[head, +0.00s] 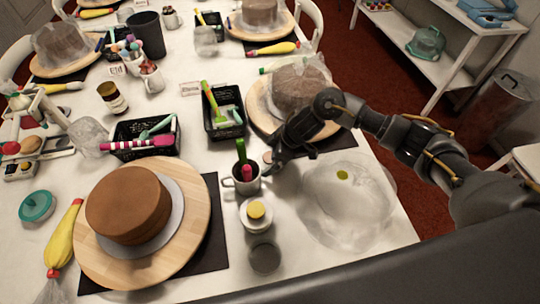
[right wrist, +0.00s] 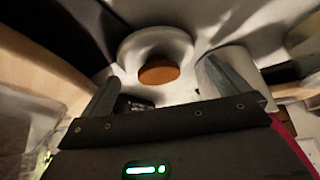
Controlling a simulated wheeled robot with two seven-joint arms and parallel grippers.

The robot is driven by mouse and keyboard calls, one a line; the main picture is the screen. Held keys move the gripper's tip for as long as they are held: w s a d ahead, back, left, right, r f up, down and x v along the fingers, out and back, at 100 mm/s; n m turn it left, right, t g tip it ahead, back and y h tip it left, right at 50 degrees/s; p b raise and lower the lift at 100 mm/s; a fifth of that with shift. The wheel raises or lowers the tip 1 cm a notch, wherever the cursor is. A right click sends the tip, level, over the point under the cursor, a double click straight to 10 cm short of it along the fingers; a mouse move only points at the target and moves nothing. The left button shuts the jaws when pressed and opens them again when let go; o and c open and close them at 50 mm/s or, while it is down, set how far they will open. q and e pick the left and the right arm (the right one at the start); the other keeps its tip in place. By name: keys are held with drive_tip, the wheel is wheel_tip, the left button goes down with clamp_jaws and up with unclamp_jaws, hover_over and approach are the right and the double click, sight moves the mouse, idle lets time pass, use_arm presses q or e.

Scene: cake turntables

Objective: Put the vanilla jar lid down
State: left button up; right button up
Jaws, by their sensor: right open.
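My right gripper (head: 270,163) is open, low over the table beside the grey metal mug (head: 243,184). In the right wrist view its two fingers (right wrist: 170,88) stand wide apart. Beyond and between them is a small orange-brown disc (right wrist: 158,75), perhaps the lid, in front of a pale round shape. A small orange-pink spot (head: 267,157) shows at the gripper in the head view; I cannot tell whether it is the same disc. A white jar with a yellow top (head: 256,214) stands nearer me. A brown jar with a pale label (head: 112,97) stands at the left. My left gripper is out of view.
A chocolate cake (head: 128,204) sits on a wooden turntable (head: 187,237) at front left. A wrapped cake on another turntable (head: 258,112) is just behind my right gripper. A clear plastic bag (head: 345,205) lies at right. A dark round piece (head: 264,258) lies near the front edge.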

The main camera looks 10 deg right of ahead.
drive_tip(key=v, duration=1.2)
